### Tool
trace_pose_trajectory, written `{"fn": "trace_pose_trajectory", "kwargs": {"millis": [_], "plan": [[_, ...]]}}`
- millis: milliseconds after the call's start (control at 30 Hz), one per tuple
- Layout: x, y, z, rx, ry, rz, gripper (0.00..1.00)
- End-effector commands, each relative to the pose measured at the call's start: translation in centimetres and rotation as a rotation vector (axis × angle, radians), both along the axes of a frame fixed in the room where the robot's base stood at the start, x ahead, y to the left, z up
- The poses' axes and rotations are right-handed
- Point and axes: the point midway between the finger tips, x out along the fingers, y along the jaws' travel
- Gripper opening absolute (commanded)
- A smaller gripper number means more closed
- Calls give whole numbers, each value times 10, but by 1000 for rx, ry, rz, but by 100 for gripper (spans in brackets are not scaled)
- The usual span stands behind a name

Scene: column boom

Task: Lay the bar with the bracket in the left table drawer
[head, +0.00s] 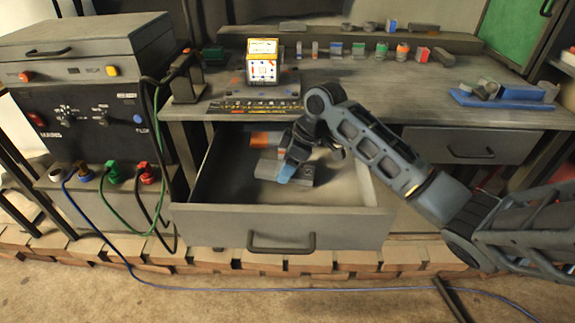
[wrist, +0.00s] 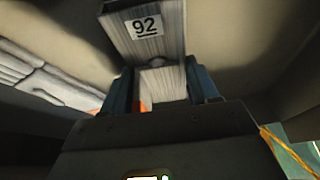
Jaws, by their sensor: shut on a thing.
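The left table drawer (head: 215,222) is pulled open under the worktop. My gripper (head: 287,173) reaches down inside it, with a blue fingertip showing. The grey bar with the bracket (head: 268,170) is at the gripper, low in the drawer; I cannot tell whether it touches the drawer floor. In the wrist view the bar (wrist: 150,42) carries a label "92", and its narrower part (wrist: 163,82) lies between the two blue fingers of my gripper (wrist: 162,88), which are shut on it. My gripper and arm hide part of the bar in the head view.
An orange piece (head: 266,140) lies at the back of the drawer. The right drawer (head: 465,146) is closed. The worktop (head: 370,103) above holds a yellow-and-white box (head: 262,65), several small parts and a blue tray (head: 500,100). A cabled power unit (head: 85,125) stands left.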

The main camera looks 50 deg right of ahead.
Motion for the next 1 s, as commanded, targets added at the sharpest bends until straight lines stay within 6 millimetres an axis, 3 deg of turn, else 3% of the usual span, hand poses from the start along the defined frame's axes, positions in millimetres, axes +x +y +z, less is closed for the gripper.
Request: {"fn": "trace_pose_trajectory", "kwargs": {"millis": [133,167,433,767,1000], "plan": [[0,0,1,0,-2,0,11],[0,0,1,0,-2,0,62],[0,0,1,0,-1,0,88],[-1,-1,4,0,1,0,89],[-12,-7,37,1,-3,0,89]]}}
